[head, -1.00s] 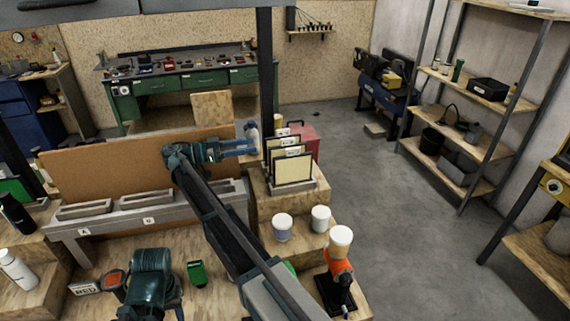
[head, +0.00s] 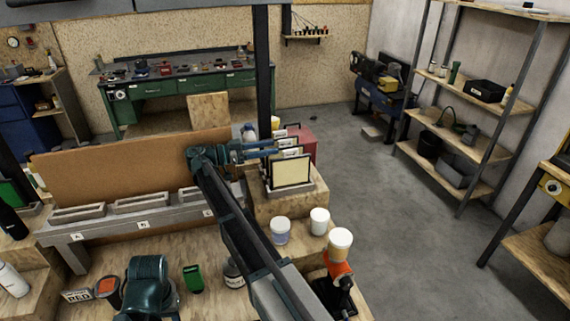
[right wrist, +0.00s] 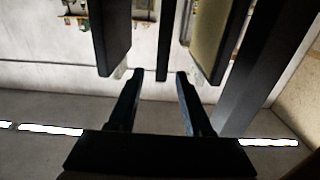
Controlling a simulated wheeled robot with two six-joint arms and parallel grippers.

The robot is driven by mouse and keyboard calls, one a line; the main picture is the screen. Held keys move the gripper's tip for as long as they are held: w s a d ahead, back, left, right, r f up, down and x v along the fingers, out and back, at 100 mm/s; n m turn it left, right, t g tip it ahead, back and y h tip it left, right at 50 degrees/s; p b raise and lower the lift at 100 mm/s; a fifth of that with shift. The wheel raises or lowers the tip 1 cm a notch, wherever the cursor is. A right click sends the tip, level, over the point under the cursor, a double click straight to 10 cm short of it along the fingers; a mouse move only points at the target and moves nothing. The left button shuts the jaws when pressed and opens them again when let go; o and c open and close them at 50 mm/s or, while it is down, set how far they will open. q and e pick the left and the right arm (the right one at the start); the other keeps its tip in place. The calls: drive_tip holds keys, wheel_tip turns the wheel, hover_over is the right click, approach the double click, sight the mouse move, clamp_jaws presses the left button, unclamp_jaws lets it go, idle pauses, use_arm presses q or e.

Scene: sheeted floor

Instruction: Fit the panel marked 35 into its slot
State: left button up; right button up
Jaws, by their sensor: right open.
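Several upright dark-framed panels stand in a rack (head: 308,193) on a wooden block; the front panel (head: 291,172) has a cream face. Their marks are too small to read, so I cannot tell which is 35. My right gripper (head: 272,147) is open at the panels' upper left edges. In the right wrist view its fingertips (right wrist: 159,74) lie either side of the middle panel's thin dark edge (right wrist: 163,45); contact is unclear. Grey slot blocks (head: 142,205) marked A, B and a third label sit on a bench at left.
A brown board (head: 130,165) rises behind the slots. Open floor lies to the right.

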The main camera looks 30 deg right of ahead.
sight(285, 146)
drive_tip(key=shift+x, duration=3.05)
clamp_jaws()
